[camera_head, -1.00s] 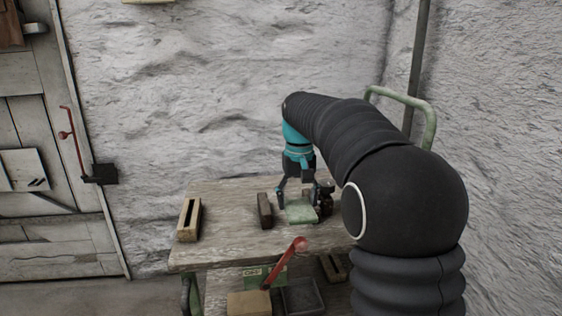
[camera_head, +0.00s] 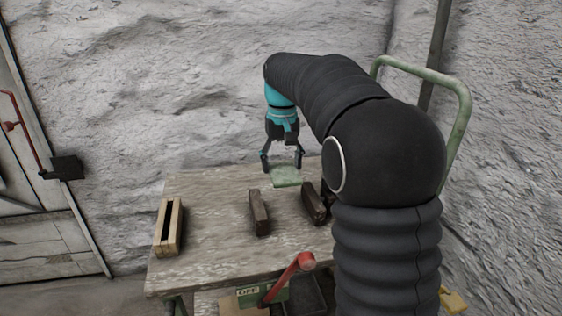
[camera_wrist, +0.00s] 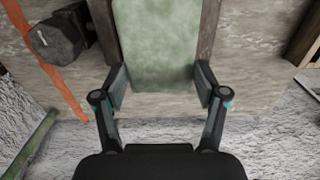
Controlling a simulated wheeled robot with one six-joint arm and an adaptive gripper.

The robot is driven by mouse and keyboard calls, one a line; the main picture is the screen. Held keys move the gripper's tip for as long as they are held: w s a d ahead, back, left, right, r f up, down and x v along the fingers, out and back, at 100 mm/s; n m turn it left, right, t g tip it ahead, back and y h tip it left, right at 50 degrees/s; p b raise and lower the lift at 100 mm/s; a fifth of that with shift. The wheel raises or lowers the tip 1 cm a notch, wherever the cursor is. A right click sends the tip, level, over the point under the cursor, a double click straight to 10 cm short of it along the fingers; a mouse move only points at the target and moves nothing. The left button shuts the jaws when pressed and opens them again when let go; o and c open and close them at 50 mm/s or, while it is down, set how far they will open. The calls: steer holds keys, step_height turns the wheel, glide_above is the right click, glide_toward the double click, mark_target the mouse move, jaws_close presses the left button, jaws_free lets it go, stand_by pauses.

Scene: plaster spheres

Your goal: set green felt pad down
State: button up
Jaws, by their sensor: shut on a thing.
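The pale green felt pad (camera_head: 287,176) is a flat, mottled piece at the far side of the wooden table in the head view. My gripper (camera_head: 283,161) points down and is shut on the pad's edge. In the wrist view the pad (camera_wrist: 157,42) reaches away from between my two fingers (camera_wrist: 160,82), and its far end is cut off by the frame. I cannot tell whether the pad touches the tabletop or hangs just above it.
The wooden table (camera_head: 205,235) carries a slotted wooden block (camera_head: 168,228) at left, a dark block (camera_head: 259,212) in the middle and another dark block (camera_head: 315,203) partly behind my arm. A red lever (camera_head: 290,276) rises at the front. Tabletop between the left and middle blocks is clear.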

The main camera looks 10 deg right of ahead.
steer(key=shift+s, duration=0.15)
steer(key=b, duration=0.3)
glide_above(281, 211)
steer(key=shift+f, duration=2.45)
steer(key=shift+d+f, duration=0.15)
steer(key=shift+f, duration=0.2)
steer(key=shift+p, duration=0.45)
steer(key=shift+f+b, duration=1.85)
steer(key=shift+f, duration=1.5)
steer(key=o, duration=1)
steer(key=shift+a, duration=0.2)
